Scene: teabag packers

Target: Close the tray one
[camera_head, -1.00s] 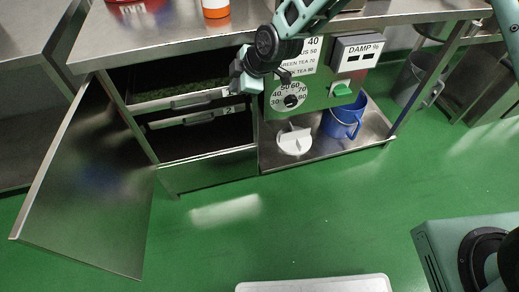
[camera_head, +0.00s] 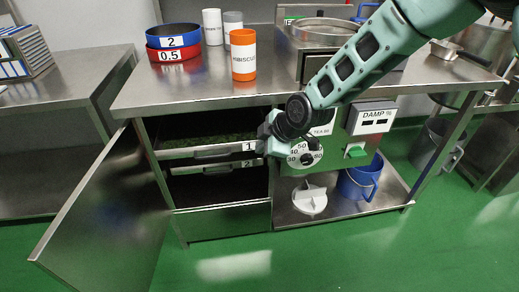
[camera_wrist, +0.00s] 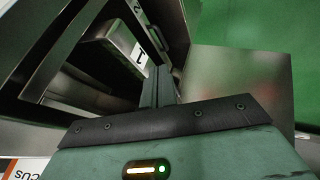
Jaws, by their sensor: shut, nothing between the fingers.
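Tray one (camera_head: 182,153), with a metal front and a label "1", is the upper tray in the open cabinet. Dark green leaves show behind its front, and its inside is not fully pushed out of sight. Its label also shows in the wrist view (camera_wrist: 139,57). My gripper (camera_head: 270,133) is shut and empty at the right end of tray one's front. Its fingers (camera_wrist: 158,86) are close beside the "1" label in the wrist view; I cannot tell if they touch the tray.
Tray two (camera_head: 200,168) lies just below. The cabinet door (camera_head: 105,215) stands open at the left. A control panel with a dial (camera_head: 305,154) is right of my gripper. A blue bucket (camera_head: 358,182) stands on the lower shelf. The green floor in front is clear.

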